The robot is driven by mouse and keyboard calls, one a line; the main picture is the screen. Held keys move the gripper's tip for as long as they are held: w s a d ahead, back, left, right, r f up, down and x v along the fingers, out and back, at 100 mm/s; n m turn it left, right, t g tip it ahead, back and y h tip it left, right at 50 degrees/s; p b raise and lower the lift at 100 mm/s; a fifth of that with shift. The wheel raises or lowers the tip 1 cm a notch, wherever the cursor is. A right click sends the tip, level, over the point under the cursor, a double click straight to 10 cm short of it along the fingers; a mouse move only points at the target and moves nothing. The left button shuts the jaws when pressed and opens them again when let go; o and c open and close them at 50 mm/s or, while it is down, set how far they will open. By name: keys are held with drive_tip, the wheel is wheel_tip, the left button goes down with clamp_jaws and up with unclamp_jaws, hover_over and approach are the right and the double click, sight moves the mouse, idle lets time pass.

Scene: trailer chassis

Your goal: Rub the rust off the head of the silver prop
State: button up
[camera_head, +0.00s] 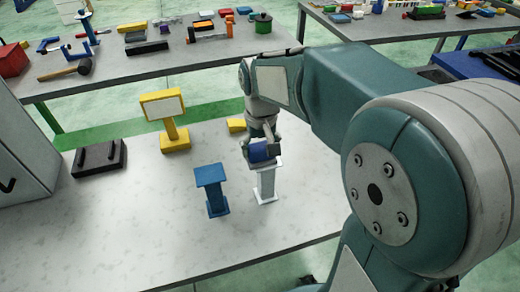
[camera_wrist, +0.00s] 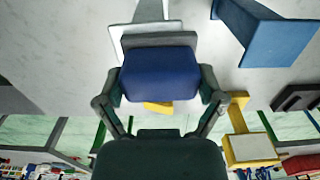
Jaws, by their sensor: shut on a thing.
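The silver prop (camera_head: 267,184) stands upright on the grey table, with a flat head and a foot plate. In the wrist view the fingers of my gripper (camera_wrist: 162,88) grip the block from both sides. The block is at the prop's head and covers much of it. I cannot tell whether they touch, and no rust is visible.
A blue prop (camera_head: 211,190) stands close left of the silver one. The table's front is clear.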

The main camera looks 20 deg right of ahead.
drive_tip(key=shift+a+r, duration=0.15)
drive_tip(key=shift+a, duration=0.2)
drive_tip(key=shift+a+r, duration=0.2)
drive_tip(key=shift+r, duration=1.3)
drive_tip(key=shift+d+r, duration=0.15)
drive_tip(key=shift+r, duration=0.45)
drive_tip(key=shift+d+r, duration=0.15)
drive_tip(key=shift+r, duration=1.1)
drive_tip(key=shift+a+r, duration=0.3)
drive_tip(key=shift+r, duration=0.4)
drive_tip(key=shift+d, duration=0.1)
